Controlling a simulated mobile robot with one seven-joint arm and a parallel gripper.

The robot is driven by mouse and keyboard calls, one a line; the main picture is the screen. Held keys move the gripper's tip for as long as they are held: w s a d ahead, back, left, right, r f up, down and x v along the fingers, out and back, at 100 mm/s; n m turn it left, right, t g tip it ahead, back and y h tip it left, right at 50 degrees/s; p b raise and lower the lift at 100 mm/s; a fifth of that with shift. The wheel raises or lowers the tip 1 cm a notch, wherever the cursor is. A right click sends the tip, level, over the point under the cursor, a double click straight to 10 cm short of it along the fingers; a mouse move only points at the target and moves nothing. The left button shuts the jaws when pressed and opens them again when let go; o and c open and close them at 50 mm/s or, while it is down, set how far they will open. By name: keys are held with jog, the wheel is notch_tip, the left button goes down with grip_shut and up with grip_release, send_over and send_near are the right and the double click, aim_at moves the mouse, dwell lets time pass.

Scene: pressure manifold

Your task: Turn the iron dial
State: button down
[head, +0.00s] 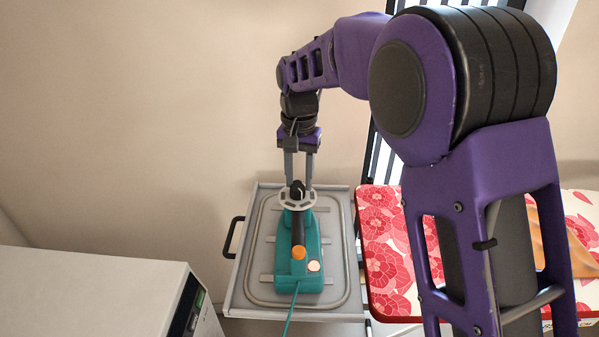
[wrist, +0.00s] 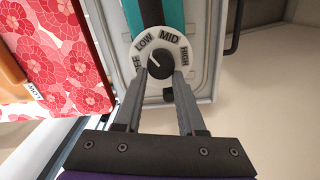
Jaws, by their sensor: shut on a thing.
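The teal iron (head: 313,248) lies on a grey tray, its cord running toward me. At its far end is a white dial ring (head: 287,204) with a dark knob (head: 298,190). In the wrist view the dial ring (wrist: 178,47) reads OFF, LOW, MID and HIGH. The knob's white mark (wrist: 153,58) points up and left, around LOW and the gap toward OFF. My gripper (head: 298,184) comes straight down over the dial, its two fingers either side of the knob and shut on it. The fingertips also show in the wrist view (wrist: 159,76).
The grey tray (head: 245,290) has a raised rim and a black handle (head: 231,237) at left. A red flowered board (head: 385,270) stands to the right. A white box-like appliance (head: 90,295) is at lower left. A plain wall rises behind.

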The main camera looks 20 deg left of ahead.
aim_at(299, 184)
jog(key=shift+m, duration=0.3)
dwell(0.4)
jog(key=shift+c, duration=2.2)
grip_release()
notch_tip(299, 184, up, 18)
jog(key=shift+f+p, duration=0.25)
jog(key=shift+p, duration=0.15)
